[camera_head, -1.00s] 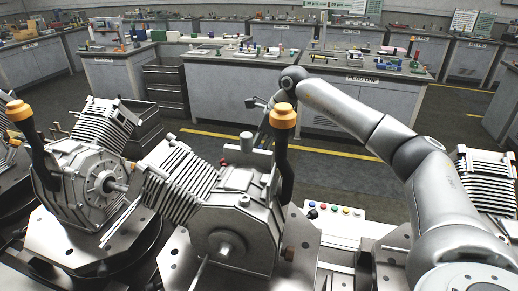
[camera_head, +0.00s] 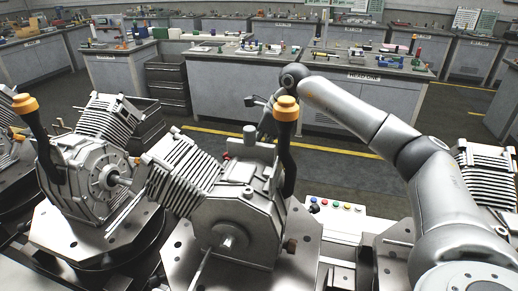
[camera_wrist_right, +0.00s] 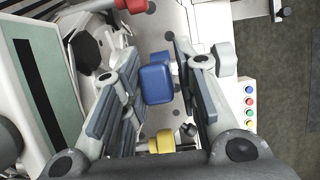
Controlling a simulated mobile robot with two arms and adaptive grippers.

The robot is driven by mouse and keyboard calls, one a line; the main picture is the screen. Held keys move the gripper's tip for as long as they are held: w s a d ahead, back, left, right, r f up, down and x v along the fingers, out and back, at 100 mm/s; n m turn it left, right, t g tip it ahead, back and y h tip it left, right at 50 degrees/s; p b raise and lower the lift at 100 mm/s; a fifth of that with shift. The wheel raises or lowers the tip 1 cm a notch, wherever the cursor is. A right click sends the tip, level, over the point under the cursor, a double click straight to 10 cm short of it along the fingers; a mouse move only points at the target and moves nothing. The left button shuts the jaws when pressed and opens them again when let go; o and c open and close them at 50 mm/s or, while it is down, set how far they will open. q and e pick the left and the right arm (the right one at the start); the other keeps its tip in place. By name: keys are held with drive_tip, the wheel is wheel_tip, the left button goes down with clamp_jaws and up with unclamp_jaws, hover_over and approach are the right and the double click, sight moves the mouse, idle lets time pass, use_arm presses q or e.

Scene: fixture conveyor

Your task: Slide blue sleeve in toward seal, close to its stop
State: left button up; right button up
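The blue sleeve (camera_wrist_right: 156,84) shows in the middle of the right wrist view, as a blue block with a second blue part just above it. My right gripper (camera_wrist_right: 157,62) is open, with one finger on each side of the sleeve. A gap shows at the left finger, and the right finger is closer; contact there cannot be told. In the head view my right gripper (camera_head: 264,124) is small behind the middle engine (camera_head: 232,215), and the blue sleeve is hidden. The seal cannot be made out. My left gripper is not in view.
A yellow part (camera_wrist_right: 162,142) and a red part (camera_wrist_right: 134,5) are near the gripper in the wrist view. A button panel (camera_head: 336,206) lies right of the engine. A black post with an orange cap (camera_head: 286,107) stands before my right gripper. Another engine (camera_head: 92,170) is left.

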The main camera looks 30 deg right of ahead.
drive_tip(key=shift+o, duration=1)
drive_tip(key=shift+s+r, duration=0.1)
drive_tip(key=shift+r, duration=0.05)
drive_tip(key=v, duration=1.1)
drive_tip(key=shift+r, duration=0.35)
drive_tip(key=shift+s, duration=0.1)
drive_tip(key=shift+c, duration=0.4)
